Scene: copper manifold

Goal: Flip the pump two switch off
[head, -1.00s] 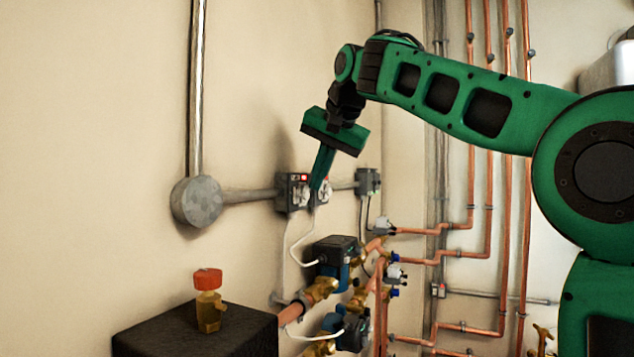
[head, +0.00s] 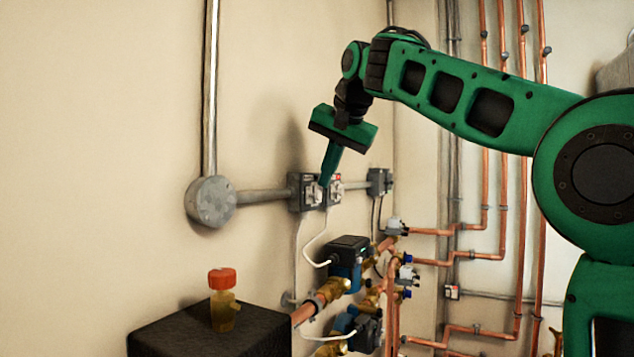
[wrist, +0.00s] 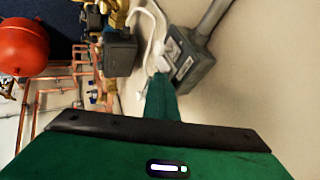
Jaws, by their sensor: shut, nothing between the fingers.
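Two grey switch boxes with pale faces sit side by side on the wall in the head view: a left switch box (head: 305,193) and a right switch box (head: 335,188). Their labels are too small to read, so I cannot tell which is pump two. My gripper (head: 323,183) is shut and points down, its tip in front of the left box's right edge. Contact cannot be told. In the wrist view my gripper (wrist: 162,80) ends beside a grey box (wrist: 192,68) with a white face. The fingers hide part of it, and lever positions are unclear.
A round grey junction box (head: 210,202) and conduit lie left of the switches. A smaller grey box (head: 380,181) is to the right. Pumps (head: 348,257) and copper pipes stand below and right. A red-capped brass valve (head: 222,300) tops a dark block. A red vessel (wrist: 22,45) shows in the wrist view.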

